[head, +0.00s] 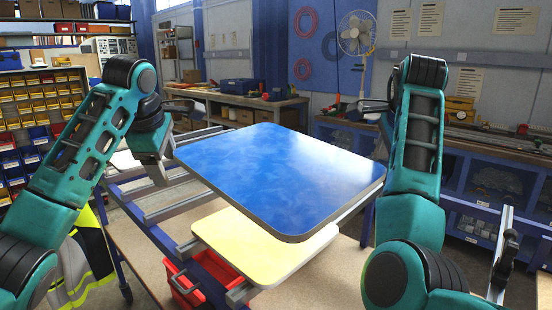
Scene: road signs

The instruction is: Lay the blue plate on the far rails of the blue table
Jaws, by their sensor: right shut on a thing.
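The blue plate (285,175) is a large rounded sheet with a grey edge, held up in the air between my arms, above the blue table. My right gripper (382,148) is shut on its right side, mostly hidden behind my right arm. My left gripper (160,160) is beside the plate's left corner; its fingertips are too unclear to tell open from shut. The blue table (152,228) is a blue frame with grey metal rails (170,208). Its far rails show to the left of the plate; the rest is hidden under the plates.
A pale yellow plate (262,252) lies low beneath the blue plate, over the table's near part. A red crate (186,286) sits below the frame. A workbench (285,103) stands behind, and bin shelves (40,105) stand at the left.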

